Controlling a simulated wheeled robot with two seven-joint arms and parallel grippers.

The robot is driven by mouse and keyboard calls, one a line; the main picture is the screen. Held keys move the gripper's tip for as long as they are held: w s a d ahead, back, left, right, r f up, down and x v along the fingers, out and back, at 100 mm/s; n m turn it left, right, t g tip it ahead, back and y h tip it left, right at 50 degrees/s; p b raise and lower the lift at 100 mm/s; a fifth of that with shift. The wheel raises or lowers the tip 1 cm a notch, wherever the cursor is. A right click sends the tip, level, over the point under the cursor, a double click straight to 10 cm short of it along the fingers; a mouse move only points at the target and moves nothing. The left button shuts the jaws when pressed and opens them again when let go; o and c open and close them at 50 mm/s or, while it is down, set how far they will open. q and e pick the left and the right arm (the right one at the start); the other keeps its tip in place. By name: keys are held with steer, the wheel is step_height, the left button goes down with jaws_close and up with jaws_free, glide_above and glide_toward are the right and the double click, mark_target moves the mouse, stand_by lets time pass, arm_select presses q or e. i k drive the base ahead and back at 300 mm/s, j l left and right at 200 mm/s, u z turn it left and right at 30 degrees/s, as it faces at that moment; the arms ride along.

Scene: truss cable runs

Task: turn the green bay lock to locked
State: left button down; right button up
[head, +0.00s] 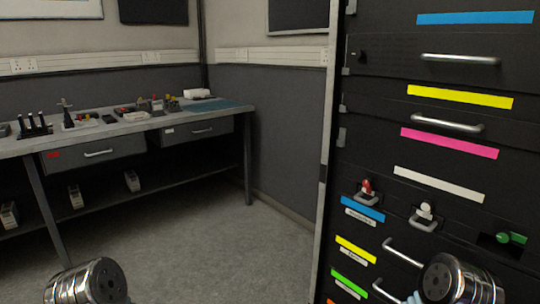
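The green bay lock (511,238) is on the front of the black cabinet at the right edge of the head view. It shows as a green knob with a short green part sticking out to the right, set by a dark plate. Its lock marking is too small to read. No gripper touches it. Only shiny metal links of my arms show, at the bottom left and bottom right; no gripper fingers can be made out on either.
The black cabinet (385,85) has handled drawers, coloured strips, a red knob (367,186) and a white knob (425,209) left of the green lock. A workbench (75,138) with tools stands along the back left. The grey floor between is clear.

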mark_target(503, 235)
steer(key=i+j, duration=0.1)
steer(key=j, duration=0.45)
steer(key=i+j+z, duration=0.15)
steer(key=j, duration=0.4)
steer(key=z, duration=1.5)
steer(key=k+l, duration=0.05)
